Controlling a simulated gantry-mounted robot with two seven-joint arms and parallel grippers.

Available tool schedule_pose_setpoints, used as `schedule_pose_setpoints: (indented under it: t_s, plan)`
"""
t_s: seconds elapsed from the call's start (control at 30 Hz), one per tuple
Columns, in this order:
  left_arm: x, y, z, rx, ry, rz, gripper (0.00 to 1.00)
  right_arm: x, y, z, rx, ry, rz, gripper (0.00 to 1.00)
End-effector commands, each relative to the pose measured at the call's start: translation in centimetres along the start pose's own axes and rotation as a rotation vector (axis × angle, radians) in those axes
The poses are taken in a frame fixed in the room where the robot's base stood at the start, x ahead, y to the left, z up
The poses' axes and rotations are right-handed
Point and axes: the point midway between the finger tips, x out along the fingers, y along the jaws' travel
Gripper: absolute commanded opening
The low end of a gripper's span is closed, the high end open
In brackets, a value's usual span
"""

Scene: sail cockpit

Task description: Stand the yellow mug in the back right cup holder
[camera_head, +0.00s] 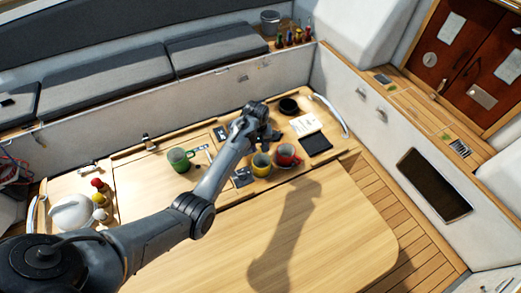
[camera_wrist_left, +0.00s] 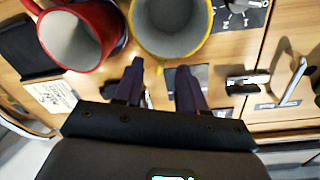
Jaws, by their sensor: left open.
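The yellow mug (camera_head: 261,166) stands upright near the middle of the table, just left of the red mug (camera_head: 287,157). In the left wrist view the yellow mug (camera_wrist_left: 172,22) shows its open grey inside at the top, and the red mug (camera_wrist_left: 78,38) is to its left. My left gripper (camera_head: 262,126) is above the table, behind the yellow mug in the head view. In the wrist view its fingers (camera_wrist_left: 160,82) are apart, with nothing held between them. A dark round piece (camera_head: 289,106) sits at the back right; I cannot tell whether it is a cup holder.
A green mug (camera_head: 179,160) stands left of the arm. A black tablet-like slab (camera_head: 316,143) and a pale booklet (camera_head: 305,125) lie to the right. A white rounded pot (camera_head: 72,213) and bottles are at the left end. The front tabletop (camera_head: 330,220) is clear.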

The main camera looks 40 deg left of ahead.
Motion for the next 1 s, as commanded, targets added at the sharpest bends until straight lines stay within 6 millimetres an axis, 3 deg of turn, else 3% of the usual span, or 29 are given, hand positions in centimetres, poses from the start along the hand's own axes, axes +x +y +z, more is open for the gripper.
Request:
schedule_pose_setpoints:
  t_s: [0.3,0.6,0.83,1.0]
  plan:
    - [-5.9,0.1,-0.1,-0.001,0.004,0.002,0.4,0.2,-0.1,0.1,0.006,0.001,-0.005,0.43]
    - [-8.7,0.0,0.0,0.0,0.001,-0.001,0.4,0.4,-0.2,0.1,0.006,0.0,-0.005,0.43]
    - [-7.2,-1.3,1.8,0.061,0.034,-0.024,0.4,0.5,-0.1,0.1,0.003,0.0,-0.003,0.43]
    - [-4.2,-3.8,6.6,0.221,0.104,-0.062,0.4,0.5,0.0,0.2,-0.001,-0.001,0.001,0.43]
